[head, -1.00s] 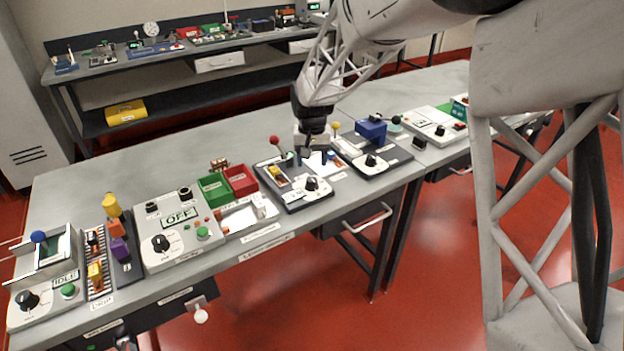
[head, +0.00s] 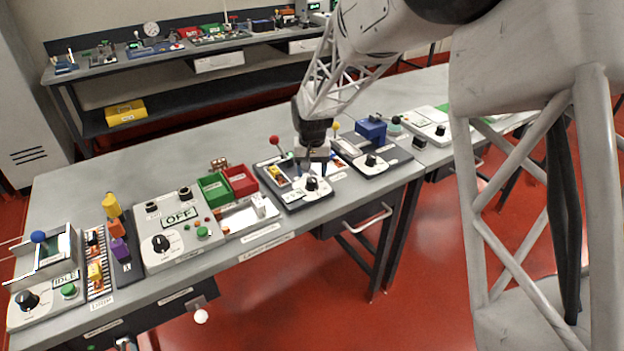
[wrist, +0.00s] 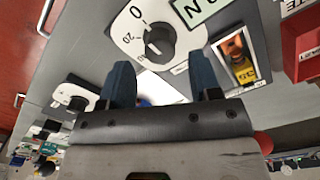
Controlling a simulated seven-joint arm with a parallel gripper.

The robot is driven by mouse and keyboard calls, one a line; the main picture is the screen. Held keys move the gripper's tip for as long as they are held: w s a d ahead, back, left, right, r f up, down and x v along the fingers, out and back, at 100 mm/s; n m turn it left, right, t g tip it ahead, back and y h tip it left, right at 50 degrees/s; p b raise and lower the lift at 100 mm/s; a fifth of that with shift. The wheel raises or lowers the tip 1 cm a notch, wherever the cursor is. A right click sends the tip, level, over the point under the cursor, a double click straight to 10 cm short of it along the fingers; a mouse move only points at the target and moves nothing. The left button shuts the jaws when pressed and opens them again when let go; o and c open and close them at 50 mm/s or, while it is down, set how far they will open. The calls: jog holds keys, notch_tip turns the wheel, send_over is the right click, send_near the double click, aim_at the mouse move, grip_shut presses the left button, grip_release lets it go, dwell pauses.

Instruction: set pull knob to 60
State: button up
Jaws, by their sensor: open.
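The dial knob (wrist: 158,42) is black and sits on a white plate with 0 and 20 marks, beside a display ending in N (wrist: 195,10). I take it as the pull knob; its pointer setting is not clear to me. It also shows in the head view (head: 312,183) on the dark-based station at the middle of the table. My gripper (wrist: 158,64) is open, with its two dark blue fingers apart and the knob just beyond the tips, roughly between them. In the head view my gripper (head: 309,168) is just above and behind the knob, apart from it as far as I can tell.
A red-topped lever (head: 274,140) stands left of the gripper. Red (head: 240,181) and green (head: 213,187) bins lie farther left. A second station with a blue block (head: 371,129) and black knob (head: 371,160) is close on the right. A yellow-labelled item (wrist: 236,55) sits beside the knob.

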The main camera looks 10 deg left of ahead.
aim_at(312, 179)
jog(key=shift+f, duration=0.25)
jog(key=shift+f, duration=1.5)
jog(key=c, duration=0.8)
jog(key=shift+o, duration=0.2)
jog(key=n, duration=0.5)
jog(key=shift+n, duration=0.4)
